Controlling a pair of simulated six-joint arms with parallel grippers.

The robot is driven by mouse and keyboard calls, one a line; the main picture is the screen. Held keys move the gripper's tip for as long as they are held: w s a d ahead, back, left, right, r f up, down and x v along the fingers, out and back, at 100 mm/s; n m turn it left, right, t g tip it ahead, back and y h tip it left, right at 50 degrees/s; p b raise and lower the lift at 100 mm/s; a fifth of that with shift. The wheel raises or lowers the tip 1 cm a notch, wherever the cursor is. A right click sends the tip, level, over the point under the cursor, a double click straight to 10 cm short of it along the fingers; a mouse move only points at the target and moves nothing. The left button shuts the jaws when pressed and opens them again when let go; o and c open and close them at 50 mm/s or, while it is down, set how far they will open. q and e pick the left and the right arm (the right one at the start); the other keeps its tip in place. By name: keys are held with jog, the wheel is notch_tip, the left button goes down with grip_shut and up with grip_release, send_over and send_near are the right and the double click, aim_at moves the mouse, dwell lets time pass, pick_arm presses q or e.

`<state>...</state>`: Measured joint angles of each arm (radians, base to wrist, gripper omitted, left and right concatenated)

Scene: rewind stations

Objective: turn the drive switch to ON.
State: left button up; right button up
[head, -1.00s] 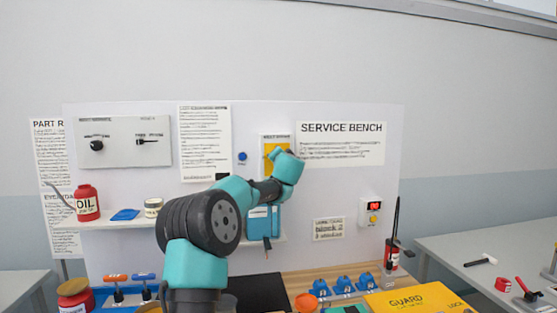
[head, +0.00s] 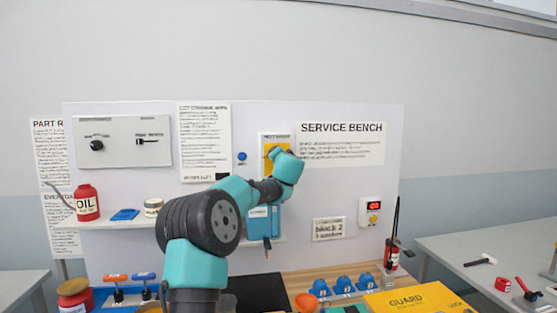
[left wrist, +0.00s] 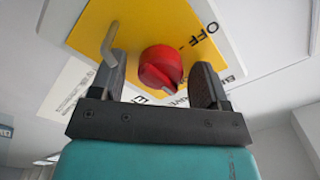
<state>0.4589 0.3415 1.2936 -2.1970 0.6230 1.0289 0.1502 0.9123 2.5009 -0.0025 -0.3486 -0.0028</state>
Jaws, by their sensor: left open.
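The drive switch is a red rotary knob (left wrist: 161,66) on a yellow plate (left wrist: 140,30) with the word OFF printed near one edge. A pale mark shows on the knob's lower side; I cannot tell which setting it points to. My left gripper (left wrist: 163,76) is open, with one finger on each side of the knob. I cannot tell whether either finger touches it. In the head view the yellow plate (head: 270,153) is on the upright panel, and my arm's wrist hides the knob and the fingers. My right gripper does not show.
A bent metal rod (left wrist: 109,42) stands out from the yellow plate beside the left-hand finger. A blue box (head: 262,224) is below the plate, behind my arm. A blue button (head: 242,156) is to its left. The bench holds blue blocks (head: 343,286) and a yellow guard (head: 410,300).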

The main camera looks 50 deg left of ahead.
pick_arm(q)
jog(key=shift+d, duration=0.1)
jog(key=v, duration=1.7)
jog(key=shift+s+d, duration=0.1)
